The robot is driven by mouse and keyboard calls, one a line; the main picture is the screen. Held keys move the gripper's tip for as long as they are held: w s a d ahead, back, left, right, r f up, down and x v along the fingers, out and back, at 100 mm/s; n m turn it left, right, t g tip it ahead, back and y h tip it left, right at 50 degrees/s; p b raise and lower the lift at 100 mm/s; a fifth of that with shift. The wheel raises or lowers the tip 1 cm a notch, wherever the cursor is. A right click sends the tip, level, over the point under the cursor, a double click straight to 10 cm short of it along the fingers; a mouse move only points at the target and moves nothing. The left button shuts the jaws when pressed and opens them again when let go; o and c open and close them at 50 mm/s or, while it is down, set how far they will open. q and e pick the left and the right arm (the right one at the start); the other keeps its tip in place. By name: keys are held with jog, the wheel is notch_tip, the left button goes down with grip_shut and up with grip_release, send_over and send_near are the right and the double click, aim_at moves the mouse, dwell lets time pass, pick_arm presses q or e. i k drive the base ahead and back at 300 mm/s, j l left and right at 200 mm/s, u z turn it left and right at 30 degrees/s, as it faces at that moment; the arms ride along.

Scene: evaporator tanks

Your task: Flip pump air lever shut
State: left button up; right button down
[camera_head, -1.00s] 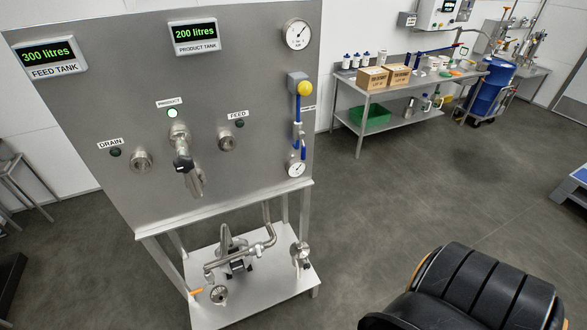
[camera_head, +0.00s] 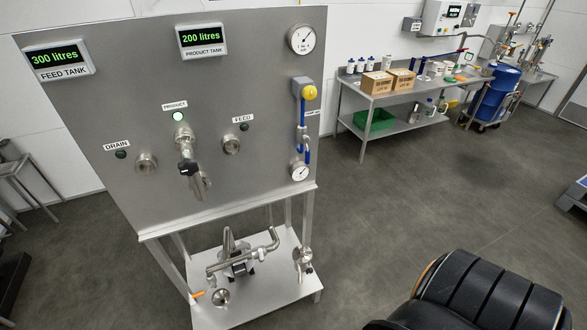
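The pump air lever is the blue handle (camera_head: 305,118) at the right side of the grey control panel (camera_head: 90,110). It runs roughly vertically along a blue-and-silver air line. A yellow round knob (camera_head: 309,93) sits at its top, beside a grey block. A gauge (camera_head: 302,40) is above it and a small gauge (camera_head: 299,171) is at the lower end of the line. Neither gripper shows in the view. A black, ribbed rounded part at the bottom right hides some floor.
A valve handle (camera_head: 190,168) sticks out from the panel middle. A low steel stand (camera_head: 270,300) with pump piping is below the panel. A workbench (camera_head: 375,95) with boxes (camera_head: 376,84) and a blue drum (camera_head: 494,95) are at the back right. The floor between is open.

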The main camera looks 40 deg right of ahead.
aim_at(306, 138)
jog(key=z, duration=1.25)
